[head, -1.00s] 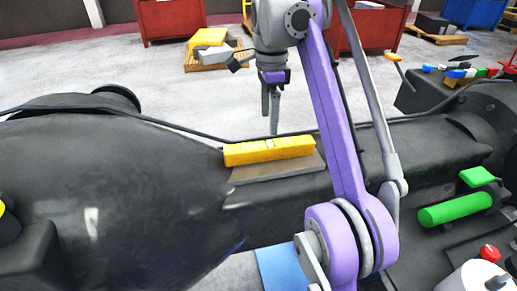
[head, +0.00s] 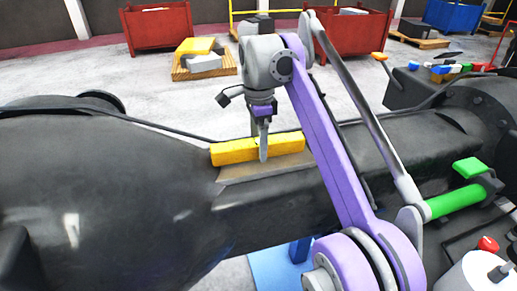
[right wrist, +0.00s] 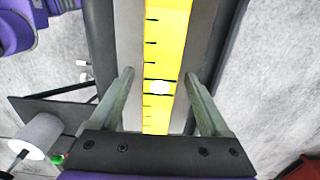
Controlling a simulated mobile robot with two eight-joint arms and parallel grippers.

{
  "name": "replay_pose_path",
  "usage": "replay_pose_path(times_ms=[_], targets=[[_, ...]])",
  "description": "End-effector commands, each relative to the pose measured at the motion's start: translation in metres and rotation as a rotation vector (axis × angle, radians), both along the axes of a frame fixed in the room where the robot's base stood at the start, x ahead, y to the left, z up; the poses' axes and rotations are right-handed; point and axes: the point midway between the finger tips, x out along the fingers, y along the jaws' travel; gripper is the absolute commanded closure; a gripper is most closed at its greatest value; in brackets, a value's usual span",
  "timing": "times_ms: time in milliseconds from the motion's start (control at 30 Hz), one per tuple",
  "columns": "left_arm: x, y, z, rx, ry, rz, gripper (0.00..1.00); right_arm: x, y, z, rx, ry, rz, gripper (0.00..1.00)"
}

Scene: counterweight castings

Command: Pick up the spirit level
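The spirit level is a yellow bar (head: 235,152) lying on a flat ledge on top of the dark machine body in the head view. It also shows in the right wrist view as a yellow strip (right wrist: 165,55) with black marks and a pale vial. My right gripper (head: 263,155) points down at the level, its fingers overlapping it in the head view. In the right wrist view my right gripper (right wrist: 160,85) is open, with one finger on each side of the level and gaps between. Contact does not show. My left gripper is not in view.
The dark machine body (head: 110,180) fills the foreground. A green cylinder (head: 455,203) and a red knob (head: 488,244) are at the right. Red bins (head: 160,28), a pallet with blocks (head: 205,62) and a blue bin (head: 466,14) stand behind on open floor.

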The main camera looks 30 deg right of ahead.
Motion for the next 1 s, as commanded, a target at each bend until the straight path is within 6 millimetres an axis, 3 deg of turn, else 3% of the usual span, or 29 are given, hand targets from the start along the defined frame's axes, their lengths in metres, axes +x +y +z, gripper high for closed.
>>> replay_pose_path(times_ms=[33,433,833,1000], targets=[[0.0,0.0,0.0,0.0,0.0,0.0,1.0,0.0,0.0,0.0,0.0,0.0,0.0,0.3],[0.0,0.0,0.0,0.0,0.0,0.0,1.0,0.0,0.0,0.0,0.0,0.0,0.0,1.0],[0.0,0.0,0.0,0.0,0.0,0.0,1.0,0.0,0.0,0.001,0.0,0.0,0.0,1.0],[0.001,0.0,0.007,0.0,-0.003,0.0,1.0,0.001,0.0,0.019,0.0,-0.001,0.0,1.0]])
